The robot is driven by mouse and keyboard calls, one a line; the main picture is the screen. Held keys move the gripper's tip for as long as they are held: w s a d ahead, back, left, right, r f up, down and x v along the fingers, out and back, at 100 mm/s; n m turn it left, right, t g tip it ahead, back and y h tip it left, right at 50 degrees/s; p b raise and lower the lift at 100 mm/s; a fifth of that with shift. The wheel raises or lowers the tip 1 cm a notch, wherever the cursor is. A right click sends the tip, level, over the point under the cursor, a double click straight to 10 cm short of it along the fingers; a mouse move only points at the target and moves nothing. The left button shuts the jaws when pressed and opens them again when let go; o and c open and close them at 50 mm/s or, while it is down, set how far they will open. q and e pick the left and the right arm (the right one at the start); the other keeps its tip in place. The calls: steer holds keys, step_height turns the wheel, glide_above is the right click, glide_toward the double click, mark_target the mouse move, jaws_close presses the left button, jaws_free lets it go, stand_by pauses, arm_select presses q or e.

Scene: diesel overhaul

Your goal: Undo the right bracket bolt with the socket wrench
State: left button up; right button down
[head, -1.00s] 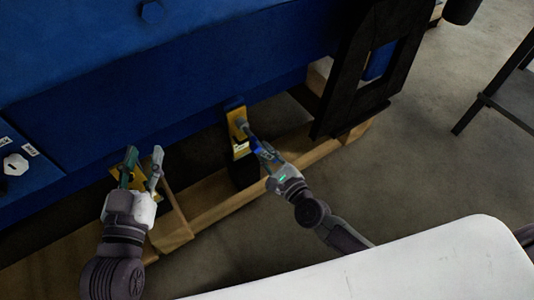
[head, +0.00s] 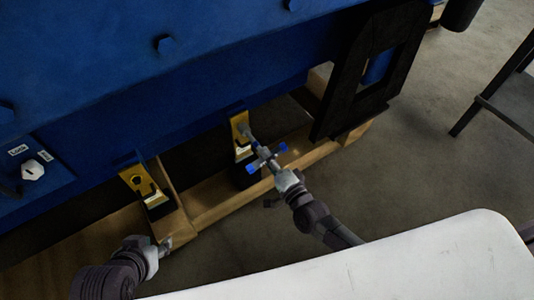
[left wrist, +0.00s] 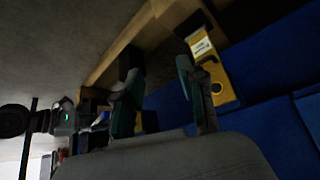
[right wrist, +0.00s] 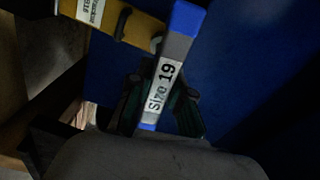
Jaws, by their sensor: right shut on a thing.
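The socket wrench (head: 265,153) is a grey tool with blue ends, and its label reads "Size 19" in the right wrist view (right wrist: 163,88). My right gripper (head: 275,167) is shut on it. The wrench's socket end meets the yellow right bracket (head: 239,121) under the blue engine; the bolt there is hidden by the socket, so I cannot tell how far it sits on it. My left gripper (head: 166,245) is low and apart from the yellow left bracket (head: 133,178). In the left wrist view its fingers (left wrist: 160,95) are apart and empty.
The blue engine body (head: 120,90) overhangs both brackets. A wooden beam (head: 215,205) runs below them. A black frame (head: 340,110) stands right of the right bracket. A white surface (head: 400,260) lies in front. Open floor (head: 420,150) is at the right.

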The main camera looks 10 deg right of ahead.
steer(key=n+p, duration=0.1)
steer(key=n, duration=0.2)
steer(key=shift+r, duration=0.15)
steer(key=shift+r+n+p, duration=0.2)
steer(key=shift+n+p, duration=0.3)
steer(key=shift+n, duration=0.6)
arm_select(q)
steer(key=s+a+r+g+p, duration=0.1)
steer(key=s+a+g, duration=0.15)
steer(key=s, duration=0.25)
arm_select(e)
steer(key=n, duration=0.5)
steer(key=shift+n, duration=0.3)
steer(key=n+p, duration=0.1)
steer(key=n, duration=0.7)
steer(key=shift+s+f+y+p, duration=0.1)
steer(key=shift+f+y+p, duration=0.05)
steer(key=shift+y+p, duration=0.15)
steer(key=shift+n, duration=0.6)
arm_select(q)
steer(key=s+x, duration=0.1)
steer(key=x, duration=0.5)
steer(key=shift+d+f+g+y, duration=0.35)
steer(key=shift+f+g+y, duration=0.05)
steer(key=shift+f+g, duration=0.05)
arm_select(e)
steer(key=shift+s+d, duration=0.1)
